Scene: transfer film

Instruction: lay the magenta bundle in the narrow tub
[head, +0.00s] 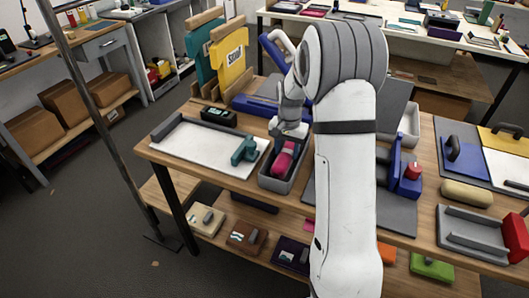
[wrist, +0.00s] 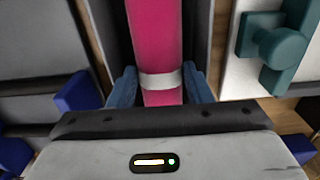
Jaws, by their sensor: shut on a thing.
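The magenta bundle (head: 283,163) has a pale band around it. It shows large in the wrist view (wrist: 155,40), running lengthwise between the tub's long walls. My gripper (head: 290,145) is shut on it near the band, with blue fingers on both sides in the wrist view (wrist: 162,88). The narrow tub (head: 274,185) is grey and stands on the wooden bench. The bundle is over or within the tub's opening, lined up with it; whether it touches the floor I cannot tell. My arm hides part of the tub's right side.
A white tray-like board (head: 205,145) with a teal clamp-like piece (head: 245,150) lies left of the tub. A dark mat (head: 390,205) and a blue stand with a red knob (head: 411,170) are to the right. Yellow and teal boards (head: 229,60) stand behind.

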